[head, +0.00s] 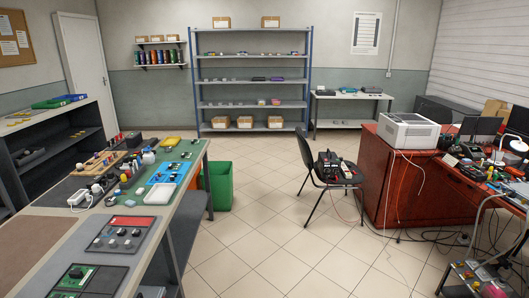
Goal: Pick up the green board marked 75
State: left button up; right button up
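No marking 75 can be read in the head view, so I cannot tell which green board is the one named. One small green board (76,276) with a dark round part lies in a dark tray at the near end of the left workbench. A green flat item (49,104) lies on top of the dark shelf unit at the far left, next to a blue one. A green mat (180,153) covers the far part of the workbench. Neither of my grippers is in view.
The workbench (60,232) fills the lower left and carries several small parts. A green bin (218,186) stands beyond it. A black chair (320,165) with equipment on it stands mid-room. Cables lie near the red cabinet (385,185). Tiled floor (262,240) between is clear.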

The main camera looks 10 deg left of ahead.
aim_at(174, 166)
jog(key=i+u, duration=0.25)
jog(key=i, duration=0.6)
jog(key=i+u, duration=0.2)
jog(key=i, duration=0.6)
